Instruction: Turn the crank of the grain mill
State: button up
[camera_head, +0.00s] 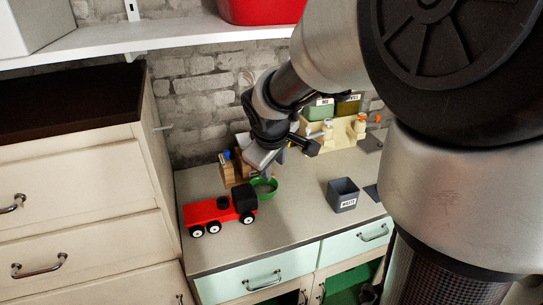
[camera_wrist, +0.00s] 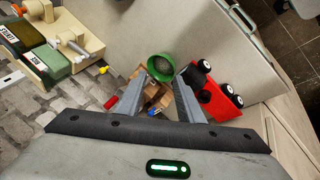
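The grain mill looks to be the brown wooden block (camera_head: 228,168) against the brick wall, partly hidden behind my gripper. A green bowl (camera_head: 264,187) with grainy contents stands in front of it. In the wrist view, the wooden body (camera_wrist: 154,96) and the green bowl (camera_wrist: 160,67) show between and beyond my fingers. My gripper (camera_head: 265,172) is over the mill; its two fingers (camera_wrist: 162,84) are spread apart with nothing clearly held. Small blue and red parts show near the wood. I cannot make out the crank clearly, or whether a finger touches the mill.
A red toy truck (camera_head: 218,213) stands left of the bowl. A grey box (camera_head: 343,194) stands to the right, with clear counter between. A shelf (camera_head: 150,37) hangs above; a drawer cabinet (camera_head: 70,170) rises left.

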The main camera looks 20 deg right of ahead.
jog(key=s+a+r+g, duration=0.1)
jog(key=s+a+r, duration=0.1)
jog(key=s+r, duration=0.3)
jog(key=shift+s+a+r+h+p, duration=0.2)
jog(key=shift+s+r+h+p, duration=0.15)
jog(key=shift+s, duration=0.2)
jog(key=w+d+f+m+t+y+b, duration=0.1)
jog(key=w+f+m+t+y+b, duration=0.15)
jog(key=w+f+t+b, duration=0.6)
jog(key=w+d+m+t+b, duration=0.4)
jog(key=w+d+t+b, duration=0.15)
jog(key=w, duration=0.25)
jog(key=shift+g+y, duration=0.3)
jog(key=w, duration=1.1)
jog(key=w+r, duration=0.1)
jog(key=w, duration=0.4)
jog(key=shift+w+a+b, duration=0.15)
jog(key=shift+w+b, duration=0.15)
jog(key=shift+b, duration=0.05)
